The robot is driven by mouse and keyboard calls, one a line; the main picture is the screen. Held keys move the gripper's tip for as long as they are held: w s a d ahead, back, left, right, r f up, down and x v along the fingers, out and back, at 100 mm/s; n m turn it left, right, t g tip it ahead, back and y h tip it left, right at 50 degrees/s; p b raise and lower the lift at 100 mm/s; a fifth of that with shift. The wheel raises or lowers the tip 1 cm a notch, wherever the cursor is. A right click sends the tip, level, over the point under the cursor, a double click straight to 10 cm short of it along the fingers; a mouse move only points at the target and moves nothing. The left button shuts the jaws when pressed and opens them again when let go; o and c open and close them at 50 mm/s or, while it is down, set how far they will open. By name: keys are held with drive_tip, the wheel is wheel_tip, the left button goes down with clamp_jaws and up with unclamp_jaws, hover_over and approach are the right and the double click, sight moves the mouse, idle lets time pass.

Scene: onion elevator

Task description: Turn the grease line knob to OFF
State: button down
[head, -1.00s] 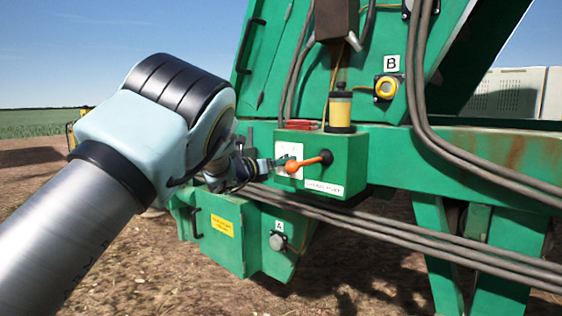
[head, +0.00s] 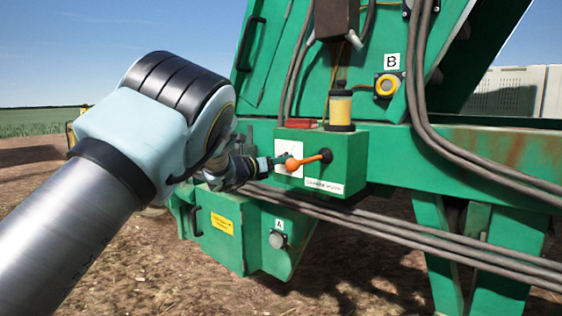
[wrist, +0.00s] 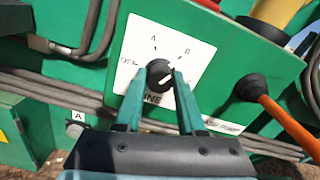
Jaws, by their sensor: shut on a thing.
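The grease line knob (wrist: 159,77) is a round black dial on a white plate (wrist: 182,48) in the wrist view. The plate reads OFF on the left, A and B above, with another mark at the right partly behind a finger. A short pale pointer mark shows on the knob's face; its exact heading is hard to read, but it does not point clearly at OFF. My gripper (wrist: 162,80) has its two green fingers closed on the knob's sides. In the head view my gripper (head: 278,160) reaches the plate on the green box (head: 345,160), and the knob is hidden.
An orange-ended lever (head: 309,160) sticks out of the box close to the right of my gripper. A grease reservoir (head: 340,106) stands on top. Hoses (head: 400,235) run below.

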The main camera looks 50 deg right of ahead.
drive_tip(key=shift+n+b, duration=0.65)
drive_tip(key=shift+n, duration=11.25)
drive_tip(key=shift+w+f, duration=0.1)
drive_tip(key=c, duration=0.5)
unclamp_jaws()
drive_tip(key=shift+a, duration=0.1)
